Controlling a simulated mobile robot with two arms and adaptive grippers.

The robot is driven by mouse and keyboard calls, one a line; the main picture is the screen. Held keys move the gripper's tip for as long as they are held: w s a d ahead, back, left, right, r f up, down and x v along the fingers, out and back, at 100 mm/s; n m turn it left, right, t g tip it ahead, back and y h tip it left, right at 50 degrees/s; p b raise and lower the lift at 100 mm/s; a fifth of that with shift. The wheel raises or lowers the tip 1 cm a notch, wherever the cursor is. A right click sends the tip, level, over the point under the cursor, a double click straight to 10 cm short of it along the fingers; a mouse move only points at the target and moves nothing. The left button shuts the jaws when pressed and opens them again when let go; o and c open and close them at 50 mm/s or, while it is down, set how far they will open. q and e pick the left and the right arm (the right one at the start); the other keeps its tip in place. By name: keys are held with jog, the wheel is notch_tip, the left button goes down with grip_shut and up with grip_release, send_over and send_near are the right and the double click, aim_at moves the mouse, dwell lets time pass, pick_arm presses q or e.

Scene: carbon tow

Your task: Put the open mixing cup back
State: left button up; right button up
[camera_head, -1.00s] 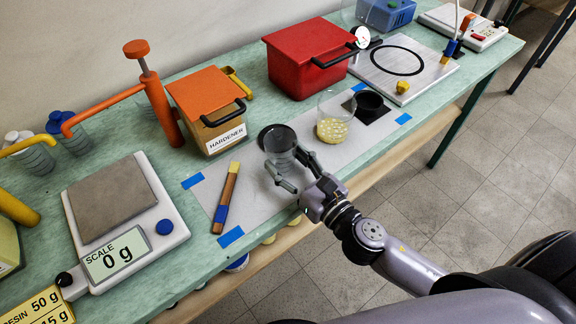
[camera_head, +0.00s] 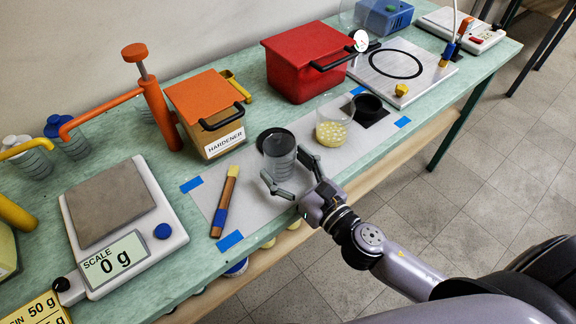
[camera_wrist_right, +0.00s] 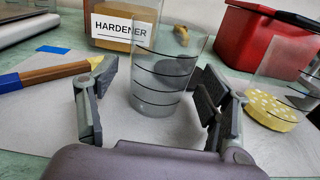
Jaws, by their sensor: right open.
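The clear open mixing cup (camera_head: 279,160) with dark bands stands upright on the grey mat (camera_head: 245,175), in front of a black disc (camera_head: 270,135) partly seen behind its rim. It looks empty. My right gripper (camera_head: 289,172) is open, with one finger on either side of the cup's lower part. In the right wrist view the cup (camera_wrist_right: 163,75) stands between the spread fingers of my gripper (camera_wrist_right: 158,88), with gaps visible on both sides. My left gripper is out of view.
A brush (camera_head: 225,200) lies left of the cup. Behind are the hardener box (camera_head: 208,105) and red bin (camera_head: 305,65). A scale (camera_head: 125,225) reads 0 g.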

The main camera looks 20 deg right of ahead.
jog(key=shift+r, duration=0.15)
jog(key=b+v, duration=0.4)
jog(key=v, duration=0.8)
jog(key=shift+b, duration=0.4)
jog(key=shift+r, duration=0.1)
